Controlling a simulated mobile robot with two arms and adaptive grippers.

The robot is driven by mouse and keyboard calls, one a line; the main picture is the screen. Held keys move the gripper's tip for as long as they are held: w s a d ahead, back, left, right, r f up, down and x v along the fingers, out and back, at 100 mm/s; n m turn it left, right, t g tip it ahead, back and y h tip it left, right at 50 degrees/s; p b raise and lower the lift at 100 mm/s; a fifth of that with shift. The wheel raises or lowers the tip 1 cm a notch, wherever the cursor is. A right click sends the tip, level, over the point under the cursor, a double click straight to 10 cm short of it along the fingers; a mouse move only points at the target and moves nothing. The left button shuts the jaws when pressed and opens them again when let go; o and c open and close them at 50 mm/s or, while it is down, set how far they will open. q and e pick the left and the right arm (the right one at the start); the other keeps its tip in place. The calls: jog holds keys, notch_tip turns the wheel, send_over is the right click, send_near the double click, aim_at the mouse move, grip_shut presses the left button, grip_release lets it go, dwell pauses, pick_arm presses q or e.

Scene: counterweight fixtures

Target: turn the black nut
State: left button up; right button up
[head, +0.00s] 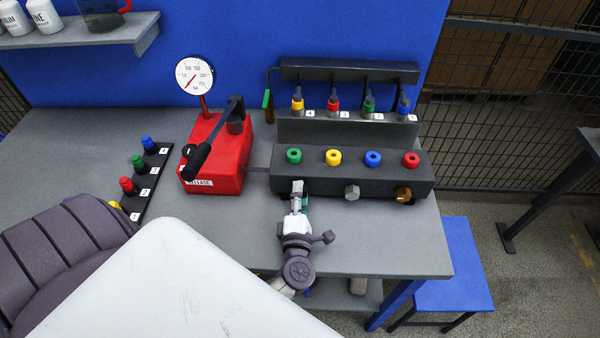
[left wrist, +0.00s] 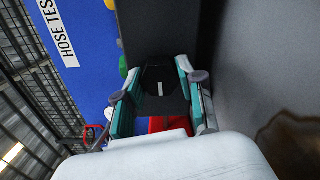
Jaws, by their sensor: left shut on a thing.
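My left gripper (head: 298,190) is at the left part of that front face. In the left wrist view its teal-padded fingers (left wrist: 157,95) are shut on the black nut (left wrist: 160,74), which has a pale mark. In the head view the gripper hides the black nut. My right gripper is not in view.
A red pump (head: 232,160) with a black lever and a gauge (head: 194,76) stands left of the block. A strip of coloured plugs (head: 152,175) lies farther left. A rack (head: 345,130) with coloured hose ends is behind. The bench front right is clear.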

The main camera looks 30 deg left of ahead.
pick_arm(q)
jog(key=shift+m, duration=0.3)
jog(key=o, duration=1.1)
jog(key=shift+o, duration=0.2)
jog(key=v, duration=1.2)
jog(key=shift+d, duration=0.1)
jog(key=shift+f, duration=0.1)
